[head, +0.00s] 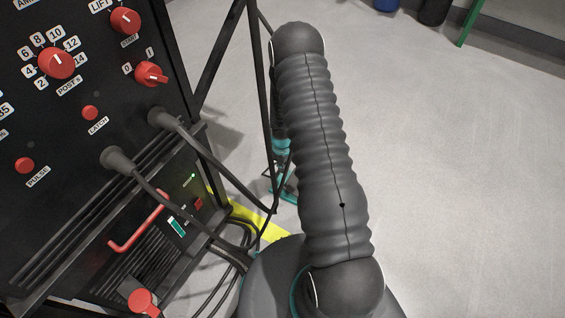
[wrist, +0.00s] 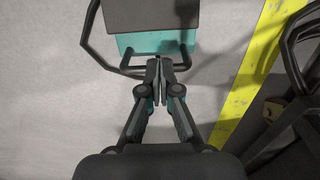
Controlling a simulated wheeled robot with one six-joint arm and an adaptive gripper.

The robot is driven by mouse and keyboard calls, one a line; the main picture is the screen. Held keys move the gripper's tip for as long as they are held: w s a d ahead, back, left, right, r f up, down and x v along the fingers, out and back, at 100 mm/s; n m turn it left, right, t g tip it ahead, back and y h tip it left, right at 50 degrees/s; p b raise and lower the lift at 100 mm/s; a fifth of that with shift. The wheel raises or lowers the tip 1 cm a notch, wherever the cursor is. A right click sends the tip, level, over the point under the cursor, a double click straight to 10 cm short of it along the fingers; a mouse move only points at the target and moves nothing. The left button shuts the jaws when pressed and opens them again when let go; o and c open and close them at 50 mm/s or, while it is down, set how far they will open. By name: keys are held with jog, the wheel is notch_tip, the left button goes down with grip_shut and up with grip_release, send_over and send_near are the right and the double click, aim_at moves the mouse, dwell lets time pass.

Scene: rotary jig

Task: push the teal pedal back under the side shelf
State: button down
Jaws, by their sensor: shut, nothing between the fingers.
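The teal pedal (wrist: 155,42) lies ahead of my gripper in the wrist view. A dark grey flat panel (wrist: 150,14), perhaps the side shelf, covers its far part, so only a teal band shows. A black bent bar (wrist: 90,45) runs around the pedal's side and near edge. My gripper (wrist: 159,62) is shut and empty, its tips just short of the pedal's near edge; I cannot tell whether they touch. In the head view a bit of teal (head: 284,190) shows low behind the black frame, perhaps the pedal; my arm hides most of that area.
A black control cabinet (head: 70,130) with red knobs and thick cables stands on the left. Black frame posts (head: 259,100) rise beside my arm. A yellow floor stripe (wrist: 250,75) runs right of my gripper. Grey floor (head: 460,180) is open on the right.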

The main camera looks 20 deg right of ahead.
send_over(282, 182)
jog(key=shift+s+f, duration=0.1)
jog(key=shift+f, duration=2.3)
